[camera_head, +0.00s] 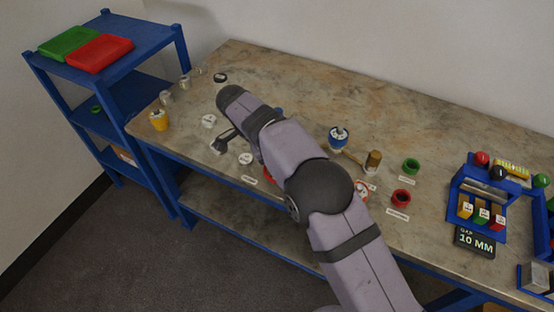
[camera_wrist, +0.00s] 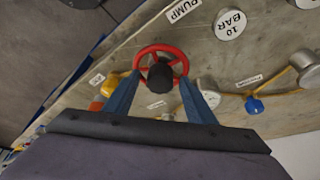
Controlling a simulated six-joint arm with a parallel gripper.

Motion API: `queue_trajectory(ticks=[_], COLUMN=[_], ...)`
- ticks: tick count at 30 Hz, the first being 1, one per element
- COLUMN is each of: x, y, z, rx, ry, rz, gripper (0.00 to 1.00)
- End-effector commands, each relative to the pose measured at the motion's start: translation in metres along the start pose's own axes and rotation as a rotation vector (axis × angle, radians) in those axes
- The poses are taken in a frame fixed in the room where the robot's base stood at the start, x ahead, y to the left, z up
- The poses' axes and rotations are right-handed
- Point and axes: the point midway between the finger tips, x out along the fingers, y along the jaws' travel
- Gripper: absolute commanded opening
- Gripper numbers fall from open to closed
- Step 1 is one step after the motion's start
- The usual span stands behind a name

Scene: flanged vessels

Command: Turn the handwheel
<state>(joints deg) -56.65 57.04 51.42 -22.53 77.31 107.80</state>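The red handwheel (camera_wrist: 172,48), with spokes, shows in the wrist view, with a dark round hub (camera_wrist: 160,74) at its middle. My gripper (camera_wrist: 160,79) has two blue fingers, spread wide, pointing at the wheel. Their tips overlap the left and right lower parts of the rim; I cannot tell whether they touch it. Nothing else shows between the fingers. In the head view my arm covers the gripper and most of the wheel; only a small red piece (camera_head: 268,177) shows at the arm's left edge.
Near the wheel are a white "10 BAR" disc (camera_wrist: 230,25), a "PUMP" label (camera_wrist: 184,10), a yellow part (camera_wrist: 108,86) and a blue part (camera_wrist: 254,105). The bench (camera_head: 290,75) has clear room at the back. A blue shelf (camera_head: 120,90) stands left; a blue rack (camera_head: 478,190) stands right.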

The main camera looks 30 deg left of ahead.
Motion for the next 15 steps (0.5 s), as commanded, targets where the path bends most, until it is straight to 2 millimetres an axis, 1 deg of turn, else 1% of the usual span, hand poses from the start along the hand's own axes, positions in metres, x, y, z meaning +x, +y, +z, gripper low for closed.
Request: queue_trajectory(ticks=[4, 8, 15], x=[-0.003, -0.014, -0.048], y=[0.000, -0.001, -0.001], z=[0.000, 0.000, 0.001], rx=[0.000, 0.000, 0.000], ry=[0.001, 0.000, 0.000], rz=[-0.001, -0.003, -0.003], gripper=[0.51, 0.51, 0.51])
